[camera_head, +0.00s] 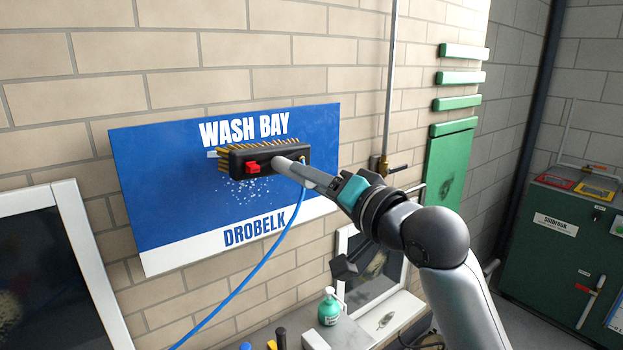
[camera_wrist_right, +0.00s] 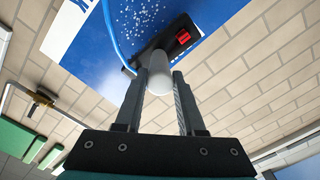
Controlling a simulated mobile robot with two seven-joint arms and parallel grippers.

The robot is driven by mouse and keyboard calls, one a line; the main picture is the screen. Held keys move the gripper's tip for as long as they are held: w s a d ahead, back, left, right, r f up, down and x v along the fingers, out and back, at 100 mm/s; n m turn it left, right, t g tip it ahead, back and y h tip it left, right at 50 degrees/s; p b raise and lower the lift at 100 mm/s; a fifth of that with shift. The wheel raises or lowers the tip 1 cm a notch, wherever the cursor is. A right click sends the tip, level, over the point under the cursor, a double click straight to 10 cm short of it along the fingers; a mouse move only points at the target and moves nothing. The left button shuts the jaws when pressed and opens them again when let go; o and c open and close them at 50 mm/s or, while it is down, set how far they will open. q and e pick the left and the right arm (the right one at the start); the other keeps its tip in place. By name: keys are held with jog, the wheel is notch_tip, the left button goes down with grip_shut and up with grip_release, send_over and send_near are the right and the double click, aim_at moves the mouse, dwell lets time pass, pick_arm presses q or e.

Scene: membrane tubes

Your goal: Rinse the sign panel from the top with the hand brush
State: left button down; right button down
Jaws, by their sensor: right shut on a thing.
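The blue sign panel (camera_head: 160,190) with "WASH BAY" and a white lower band hangs on the brick wall; it also shows in the right wrist view (camera_wrist_right: 225,15). The hand brush (camera_head: 300,152) has a black head, yellow bristles, a red switch and a blue hose. Its head lies in front of the panel's middle, just under the lettering, bristles toward the panel. I cannot tell whether they touch it. White specks (camera_head: 245,188) show below the brush. My right gripper (camera_head: 325,182) is shut on the brush's grey handle (camera_wrist_right: 158,75). My left gripper is not in view.
A green soap bottle (camera_head: 329,308) stands on the ledge below the panel. A white-framed board (camera_head: 70,220) is at left. A pipe with a valve (camera_head: 380,165) and green panels (camera_head: 450,165) are to the right. The blue hose (camera_head: 255,262) hangs down in front of the wall.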

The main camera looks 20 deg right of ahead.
jog(key=shift+r, duration=0.25)
notch_tip(320, 180, down, 13)
jog(key=b, duration=0.7)
dwell(1.7)
jog(key=shift+s, duration=0.1)
jog(key=p+v, duration=0.1)
jog(key=v, duration=0.9)
dwell(0.6)
jog(key=shift+a+f, duration=0.1)
dwell(0.3)
